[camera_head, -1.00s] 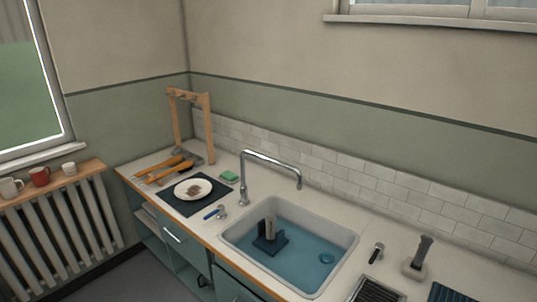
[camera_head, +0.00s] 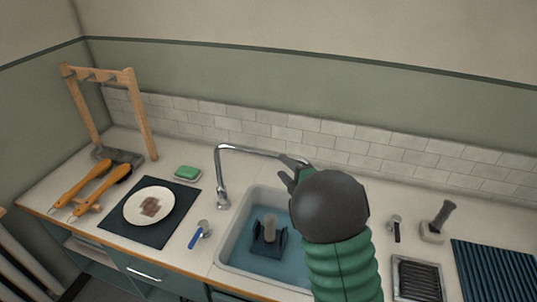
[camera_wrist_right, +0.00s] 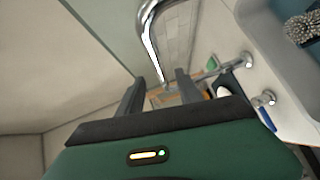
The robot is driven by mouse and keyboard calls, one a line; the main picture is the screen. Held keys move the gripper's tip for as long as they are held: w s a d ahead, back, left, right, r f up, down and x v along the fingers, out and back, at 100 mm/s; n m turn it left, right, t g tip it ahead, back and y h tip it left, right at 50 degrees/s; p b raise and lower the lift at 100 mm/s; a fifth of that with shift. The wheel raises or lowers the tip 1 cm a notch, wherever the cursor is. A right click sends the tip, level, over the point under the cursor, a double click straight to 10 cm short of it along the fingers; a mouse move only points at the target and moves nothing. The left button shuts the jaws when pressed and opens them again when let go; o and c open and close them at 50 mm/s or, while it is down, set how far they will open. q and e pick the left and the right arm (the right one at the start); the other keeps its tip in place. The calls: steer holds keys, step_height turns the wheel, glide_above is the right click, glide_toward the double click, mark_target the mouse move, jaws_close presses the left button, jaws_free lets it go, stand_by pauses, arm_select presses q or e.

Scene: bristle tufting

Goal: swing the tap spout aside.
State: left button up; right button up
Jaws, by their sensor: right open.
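The chrome tap (camera_head: 221,190) stands at the back left of the sink, and its spout (camera_head: 245,150) reaches right over the basin. My right gripper (camera_head: 287,175) is at the spout's far end, which it and my forearm partly hide. In the right wrist view the spout (camera_wrist_right: 149,35) curves down and its end shows between the two spread fingers of my open gripper (camera_wrist_right: 162,92). I cannot tell whether either finger touches it. My left gripper is not in view.
The sink (camera_head: 228,246) holds blue water and a dark block with a pale upright cylinder (camera_head: 270,228). Left are a blue-handled tool (camera_head: 196,238), a plate (camera_head: 135,210) on a dark mat, a green sponge (camera_head: 187,172), orange-handled brushes and a wooden rack (camera_head: 140,110). A tiled wall (camera_head: 230,117) stands behind.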

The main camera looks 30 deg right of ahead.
mark_target(271, 156)
steer(key=w, duration=0.2)
steer(key=w+f, duration=0.1)
steer(key=w, duration=0.2)
steer(key=w+d+p, duration=0.1)
steer(key=w, duration=0.2)
steer(key=shift+w+f, duration=0.15)
steer(key=shift+w, duration=0.05)
steer(key=shift+w+a, duration=0.25)
steer(key=shift+w, duration=0.05)
steer(key=shift+s+r, duration=0.2)
steer(key=shift+c, duration=1.4)
steer(key=shift+d+f, duration=0.15)
steer(key=shift+d, duration=0.05)
jaws_close()
steer(key=shift+a, duration=0.1)
steer(key=shift+f, duration=0.15)
